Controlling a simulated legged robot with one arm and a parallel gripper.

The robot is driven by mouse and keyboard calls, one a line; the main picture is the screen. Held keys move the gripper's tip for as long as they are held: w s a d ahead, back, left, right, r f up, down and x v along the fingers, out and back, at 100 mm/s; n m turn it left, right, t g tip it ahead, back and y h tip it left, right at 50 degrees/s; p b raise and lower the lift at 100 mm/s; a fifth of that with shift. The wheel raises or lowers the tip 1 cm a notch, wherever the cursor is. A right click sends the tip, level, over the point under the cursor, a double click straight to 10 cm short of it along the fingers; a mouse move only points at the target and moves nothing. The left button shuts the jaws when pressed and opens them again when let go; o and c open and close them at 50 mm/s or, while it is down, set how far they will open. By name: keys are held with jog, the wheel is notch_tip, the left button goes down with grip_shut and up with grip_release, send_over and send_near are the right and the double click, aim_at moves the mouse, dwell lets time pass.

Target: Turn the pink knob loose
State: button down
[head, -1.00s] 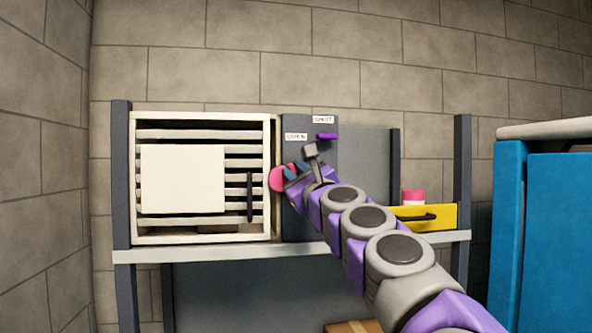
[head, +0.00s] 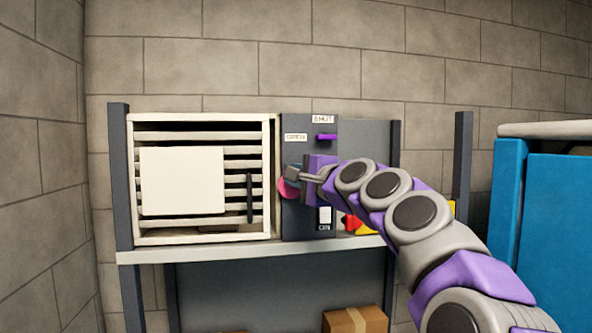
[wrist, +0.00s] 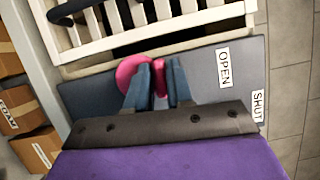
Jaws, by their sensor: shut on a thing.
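The pink knob (head: 285,190) is a round disc with a raised grip, on the dark grey panel (head: 297,222) just right of the slatted vent. In the wrist view the disc (wrist: 128,72) shows left of the fingers, and its grip bar (wrist: 160,82) sits between them. My gripper (wrist: 160,77) is shut on that grip with its two blue-grey fingers. In the head view my gripper (head: 292,178) comes in from the right and covers part of the knob.
The white slatted vent (head: 268,160) has a pale plate (head: 183,180) and a dark handle (head: 250,198). OPEN (head: 296,137) and SHUT (head: 323,119) labels and a purple lever (head: 326,136) are above the knob. A blue cabinet (head: 560,235) stands right.

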jog(key=n+h+p, duration=0.1)
jog(key=n+h, duration=0.1)
jog(key=n, duration=0.2)
jog(key=n+g+h+p, duration=0.1)
jog(key=n+h, duration=0.2)
jog(key=n, duration=0.2)
jog(key=n+h+p, duration=0.1)
jog(key=n+h, duration=0.1)
jog(key=n, duration=0.2)
jog(key=shift+s+f+n+g, duration=0.2)
jog(key=shift+n+g, duration=0.1)
jog(key=shift+n, duration=0.1)
jog(key=shift+r+h, duration=0.1)
jog(key=shift+h, duration=0.2)
dwell(0.4)
jog(key=c, duration=1.3)
grip_release()
jog(key=shift+w, duration=0.1)
jog(key=shift+o, duration=0.8)
jog(key=shift+w+a, duration=0.1)
jog(key=shift+w, duration=0.05)
jog(key=b+v, duration=0.2)
jog(key=v, duration=1.5)
jog(key=shift+f+b, duration=0.2)
jog(key=shift+b, duration=0.1)
